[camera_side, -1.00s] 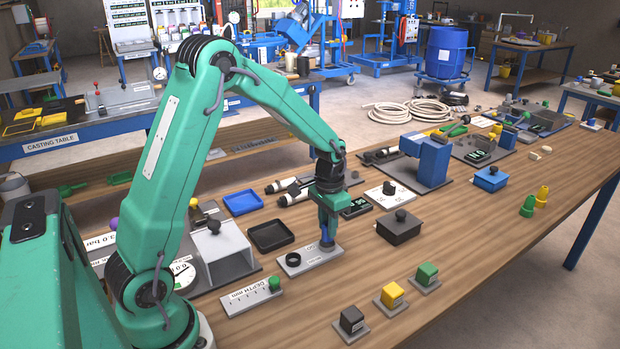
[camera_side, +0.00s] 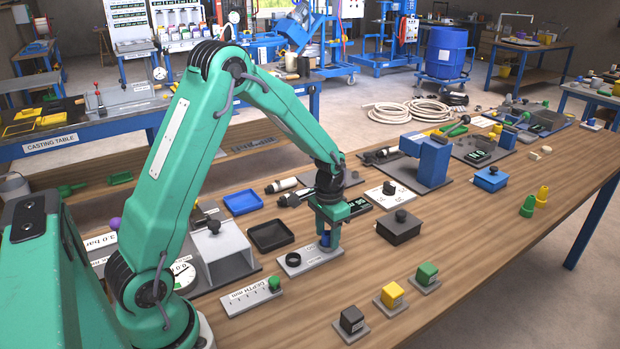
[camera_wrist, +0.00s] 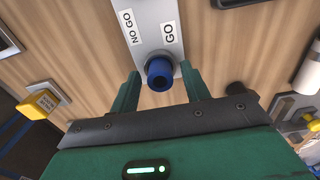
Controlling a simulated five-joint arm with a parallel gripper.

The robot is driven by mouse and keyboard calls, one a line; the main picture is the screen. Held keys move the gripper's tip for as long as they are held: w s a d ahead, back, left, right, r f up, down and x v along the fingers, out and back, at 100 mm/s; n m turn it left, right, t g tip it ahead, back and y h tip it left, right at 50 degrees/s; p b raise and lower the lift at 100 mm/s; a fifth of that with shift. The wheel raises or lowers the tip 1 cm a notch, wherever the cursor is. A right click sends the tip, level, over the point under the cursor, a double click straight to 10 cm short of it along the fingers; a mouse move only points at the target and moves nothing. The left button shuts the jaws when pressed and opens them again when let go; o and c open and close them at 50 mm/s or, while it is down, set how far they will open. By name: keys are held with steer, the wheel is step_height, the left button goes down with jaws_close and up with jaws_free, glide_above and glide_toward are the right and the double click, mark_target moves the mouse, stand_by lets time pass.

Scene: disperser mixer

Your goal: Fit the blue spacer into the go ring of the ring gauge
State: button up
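The blue spacer (camera_side: 325,240) stands upright at the GO end of the ring gauge (camera_side: 313,256), a grey plate on the bench. In the wrist view the spacer (camera_wrist: 160,72) is beside the GO label, its round end facing the camera. The go ring is hidden under or around it, so I cannot tell how deep the spacer sits. My gripper (camera_wrist: 161,90) is open, with one finger on each side of the spacer and small gaps between. A black ring (camera_side: 293,259) is at the plate's other end.
A depth gauge plate with a green knob (camera_side: 274,283) lies in front of the ring gauge. A black tray (camera_side: 270,236) is behind it and a dark lidded box (camera_side: 400,229) to its right. Black, yellow and green blocks stand nearer the front edge.

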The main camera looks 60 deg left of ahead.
mark_target(327, 234)
step_height(327, 234, up, 12)
steer(key=shift+r, duration=0.15)
stand_by(0.7)
stand_by(0.5)
steer(key=s+d+r+t, duration=0.2)
steer(key=s+d+r, duration=0.2)
steer(key=s, duration=0.6)
steer(key=s+d+r+t, duration=0.3)
steer(key=s+d+r, duration=0.2)
steer(key=s, duration=0.5)
steer(key=shift+r+t, duration=0.15)
steer(key=shift+t, duration=0.15)
stand_by(0.8)
